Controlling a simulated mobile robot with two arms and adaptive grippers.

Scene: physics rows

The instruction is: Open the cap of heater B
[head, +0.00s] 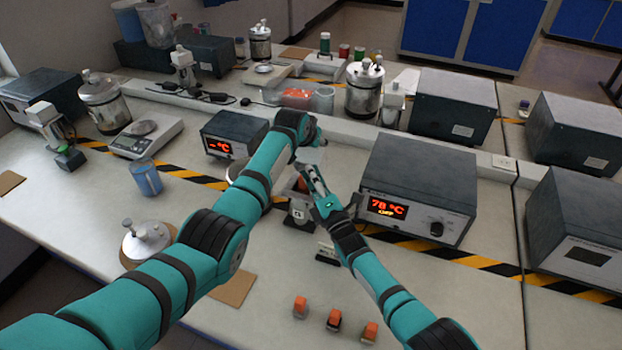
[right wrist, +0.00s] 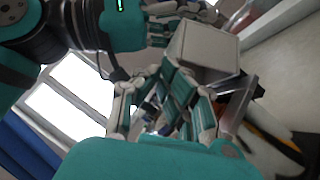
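A small grey box with a dark letter on a white label (head: 299,213), likely heater B though I cannot read the letter surely, stands at the centre of the bench in the head view. An orange-brown thing shows at its top. A pale lid-like plate shows in the right wrist view (right wrist: 205,46), and I cannot tell whether it is the cap. My right gripper (head: 312,180) is at the box's upper right edge; its fingers show in the right wrist view (right wrist: 168,95), close to the plate. Contact is unclear. My left arm reaches behind the box; its gripper is mostly hidden.
A controller reading 78 °C (head: 415,200) stands right of the box, and a smaller one (head: 228,140) stands behind left. Three orange-topped blocks (head: 333,320) lie in front. A blue beaker (head: 146,178) and a lidded steel vessel (head: 146,243) are at the left.

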